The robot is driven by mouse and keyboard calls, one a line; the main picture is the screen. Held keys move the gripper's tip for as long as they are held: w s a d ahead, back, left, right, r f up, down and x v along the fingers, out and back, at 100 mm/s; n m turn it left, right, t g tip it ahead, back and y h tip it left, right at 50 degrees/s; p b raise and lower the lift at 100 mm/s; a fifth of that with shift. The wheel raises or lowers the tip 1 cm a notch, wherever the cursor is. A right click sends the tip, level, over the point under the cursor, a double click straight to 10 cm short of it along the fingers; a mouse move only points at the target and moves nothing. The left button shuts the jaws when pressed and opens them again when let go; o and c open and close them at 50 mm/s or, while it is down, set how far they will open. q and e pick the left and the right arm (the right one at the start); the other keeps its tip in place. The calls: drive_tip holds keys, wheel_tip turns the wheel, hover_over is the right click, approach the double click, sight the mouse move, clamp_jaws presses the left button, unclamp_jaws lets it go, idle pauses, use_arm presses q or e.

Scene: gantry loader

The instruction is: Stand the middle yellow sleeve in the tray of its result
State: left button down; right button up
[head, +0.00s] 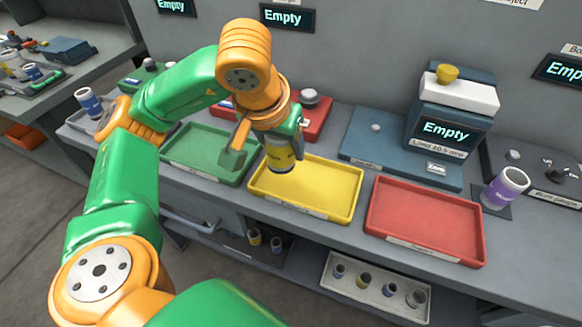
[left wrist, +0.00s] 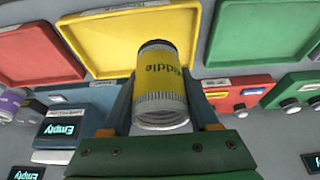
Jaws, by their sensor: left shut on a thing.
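The middle yellow sleeve (left wrist: 160,80) is a metal cylinder with a yellow band lettered "Middle". My left gripper (left wrist: 163,100) is shut on it, one finger on each side. In the head view the sleeve (head: 281,158) hangs upright from my left gripper (head: 275,140) at the back left part of the yellow tray (head: 340,207). I cannot tell whether its bottom touches the tray floor. The yellow tray is otherwise empty. The green tray (head: 190,147) is left of it and the red tray (head: 420,220) right; both look empty. My right gripper is out of view.
A blue gauge (head: 440,130) with an "Empty" display stands behind the trays. A purple-banded sleeve (head: 505,188) stands at the right. A blue-banded sleeve (head: 89,102) stands at the far left. A white rack (head: 345,290) with several small sleeves sits on the lower shelf.

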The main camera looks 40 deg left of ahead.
use_arm(q)
drive_tip(key=w+f, duration=0.1)
drive_tip(key=a+f, duration=0.1)
drive_tip(key=w+f, duration=0.1)
drive_tip(key=f, duration=0.1)
drive_tip(key=shift+w+a+p, duration=0.15)
drive_tip(key=shift+w+p, duration=0.15)
drive_tip(key=x, duration=0.2)
drive_tip(key=shift+s+f, duration=0.15)
drive_tip(key=shift+f, duration=0.8)
drive_tip(key=shift+c, duration=0.7)
unclamp_jaws()
drive_tip(key=shift+r, duration=0.1)
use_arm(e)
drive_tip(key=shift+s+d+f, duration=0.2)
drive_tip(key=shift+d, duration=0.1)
use_arm(q)
drive_tip(key=shift+r, duration=0.1)
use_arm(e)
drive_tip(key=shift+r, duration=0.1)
